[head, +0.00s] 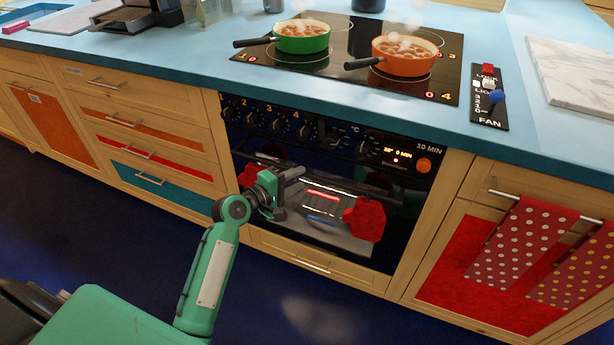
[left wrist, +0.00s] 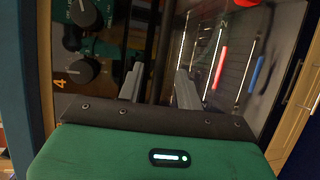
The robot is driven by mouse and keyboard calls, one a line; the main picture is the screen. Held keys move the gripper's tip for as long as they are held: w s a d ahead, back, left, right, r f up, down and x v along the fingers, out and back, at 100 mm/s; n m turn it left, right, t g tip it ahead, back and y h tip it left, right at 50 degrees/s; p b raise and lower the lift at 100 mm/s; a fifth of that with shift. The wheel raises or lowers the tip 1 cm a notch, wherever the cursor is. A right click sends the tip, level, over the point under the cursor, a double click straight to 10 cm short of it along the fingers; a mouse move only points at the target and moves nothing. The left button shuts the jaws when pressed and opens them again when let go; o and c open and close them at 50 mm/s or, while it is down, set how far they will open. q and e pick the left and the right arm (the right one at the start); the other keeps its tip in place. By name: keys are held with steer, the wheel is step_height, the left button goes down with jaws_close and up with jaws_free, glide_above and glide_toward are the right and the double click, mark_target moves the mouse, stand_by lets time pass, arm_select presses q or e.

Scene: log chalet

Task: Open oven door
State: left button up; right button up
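The oven (head: 310,160) is built into the counter front, and its dark glass door (head: 330,245) is shut. The door handle (head: 335,184) is a dark bar running across the top of the door, below the knobs. My left gripper (head: 292,187) is in front of the door's upper left part, at the handle. In the left wrist view its two grey fingers (left wrist: 160,80) are apart, and a dark bar, seemingly the handle, runs between them. I cannot tell whether they touch it. My right gripper is out of view.
Red mitt-shaped things (head: 365,220) show at the door's right and left. A green pot (head: 302,40) and an orange pot (head: 405,62) steam on the hob above. Polka-dot towels (head: 520,240) hang at right. Dark blue floor in front is clear.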

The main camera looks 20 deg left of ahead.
mark_target(305, 176)
arm_select(q)
steer(key=shift+x, duration=2.15)
jaws_close()
